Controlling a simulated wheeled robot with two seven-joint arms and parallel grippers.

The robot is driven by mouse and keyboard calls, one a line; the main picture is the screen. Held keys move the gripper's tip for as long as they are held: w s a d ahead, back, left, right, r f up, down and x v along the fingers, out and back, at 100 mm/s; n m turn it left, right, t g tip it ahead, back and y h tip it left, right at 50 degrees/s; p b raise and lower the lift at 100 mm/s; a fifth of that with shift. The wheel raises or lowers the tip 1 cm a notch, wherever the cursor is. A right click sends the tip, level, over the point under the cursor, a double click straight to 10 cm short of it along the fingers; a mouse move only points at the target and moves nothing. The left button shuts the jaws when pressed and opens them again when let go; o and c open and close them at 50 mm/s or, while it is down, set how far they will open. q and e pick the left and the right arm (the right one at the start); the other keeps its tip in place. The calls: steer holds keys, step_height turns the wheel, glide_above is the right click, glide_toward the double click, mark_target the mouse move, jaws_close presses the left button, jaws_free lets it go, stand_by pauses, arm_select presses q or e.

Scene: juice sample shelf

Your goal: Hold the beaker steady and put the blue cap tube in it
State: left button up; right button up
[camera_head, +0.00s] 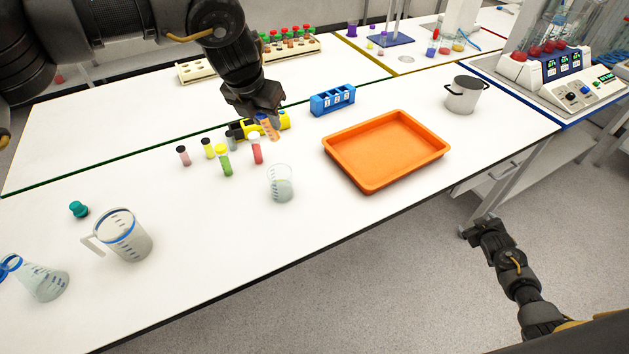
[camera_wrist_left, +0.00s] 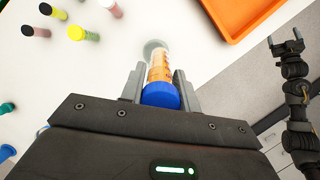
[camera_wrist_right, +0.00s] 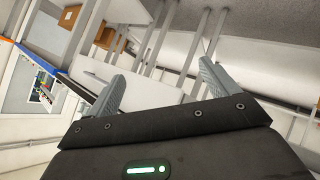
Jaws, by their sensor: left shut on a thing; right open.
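The blue cap tube (camera_wrist_left: 160,80) holds orange contents and is gripped by my left gripper (camera_wrist_left: 160,88), with its blue cap (camera_wrist_left: 160,96) towards the wrist. In the head view the tube (camera_head: 270,128) hangs from my left gripper (camera_head: 262,114) above the table, behind the beaker. The beaker (camera_head: 280,185) is clear, stands upright on the table and is apart from both grippers. In the left wrist view the beaker (camera_wrist_left: 153,46) is partly hidden behind the tube. My right gripper (camera_head: 482,229) is open and empty, off the table's front edge; its fingers (camera_wrist_right: 160,92) are spread in the right wrist view.
Several capped tubes (camera_head: 224,160) stand left of the beaker. An orange tray (camera_head: 385,148) lies to its right, with a blue rack (camera_head: 332,99) behind. A handled jug (camera_head: 124,235) and a flask (camera_head: 40,280) stand at the left. The table is clear in front of the beaker.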

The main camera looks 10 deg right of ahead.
steer(key=w+d+r+t+h, duration=0.1)
steer(key=w+d+r, duration=0.2)
steer(key=r, duration=0.5)
steer(key=w+d+r+t, duration=0.1)
steer(key=w+d+r, duration=0.25)
steer(key=r, duration=0.35)
steer(key=w+a+r+t, duration=0.2)
steer(key=w+a+r, duration=0.15)
steer(key=r, duration=0.35)
arm_select(q)
steer(key=shift+a, duration=0.1)
arm_select(e)
steer(key=w+a+r+n+y, duration=0.1)
steer(key=w+a+y, duration=0.2)
steer(key=a, duration=0.5)
steer(key=w+a+n+y, duration=0.1)
steer(key=w+a+y, duration=0.15)
steer(key=a, duration=0.45)
steer(key=n+g+y, duration=0.5)
steer(key=n+y, duration=0.1)
steer(key=y, duration=0.5)
glide_toward(271, 176)
steer(key=x, duration=0.6)
steer(key=shift+w+a+f, duration=0.2)
steer(key=shift+c, duration=0.3)
